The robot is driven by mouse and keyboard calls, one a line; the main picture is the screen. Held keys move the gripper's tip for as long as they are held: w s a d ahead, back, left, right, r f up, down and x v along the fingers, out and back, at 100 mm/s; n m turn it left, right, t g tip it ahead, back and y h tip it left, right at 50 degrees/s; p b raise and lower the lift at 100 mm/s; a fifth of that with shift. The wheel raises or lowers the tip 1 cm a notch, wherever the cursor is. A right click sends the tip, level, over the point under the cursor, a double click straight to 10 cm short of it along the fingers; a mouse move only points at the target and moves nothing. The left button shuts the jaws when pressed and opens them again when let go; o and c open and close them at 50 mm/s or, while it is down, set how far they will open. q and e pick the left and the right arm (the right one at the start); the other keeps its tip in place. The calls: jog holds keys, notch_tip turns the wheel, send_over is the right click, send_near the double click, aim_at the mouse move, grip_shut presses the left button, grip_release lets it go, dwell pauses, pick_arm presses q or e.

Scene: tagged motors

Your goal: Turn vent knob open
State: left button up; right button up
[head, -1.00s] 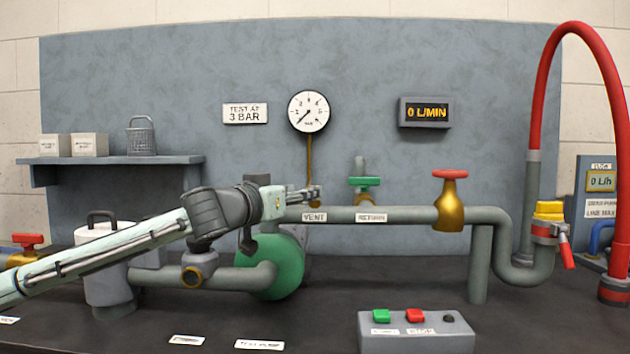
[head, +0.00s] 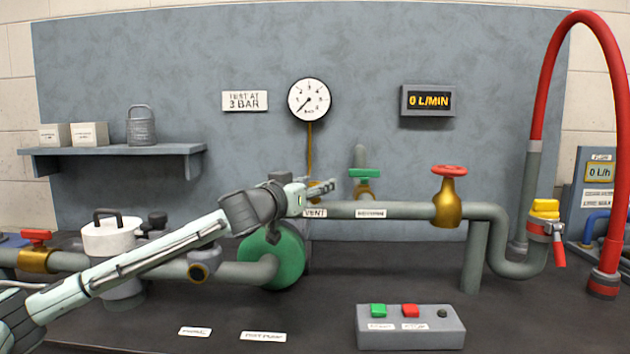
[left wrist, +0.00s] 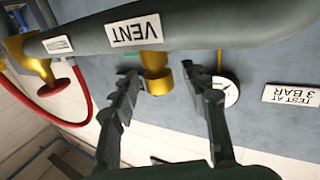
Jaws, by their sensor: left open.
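In the left wrist view, which shows the pipe upside down, a gold vent fitting (left wrist: 153,62) comes off the grey pipe beside the VENT label (left wrist: 135,31). In the head view, my left gripper (head: 325,188) is just above the pipe and the VENT label (head: 315,212), and largely hides the vent fitting. My right gripper is not in view.
A green-handled return valve (head: 365,175) stands close to the right of my gripper. The gauge (head: 309,99) and its gold stem are behind. A red-handled gold valve (head: 448,205) is further right on the pipe. A button box (head: 410,335) stands in front.

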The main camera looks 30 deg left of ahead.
pick_arm(q)
jog(key=shift+c, duration=0.2)
grip_shut()
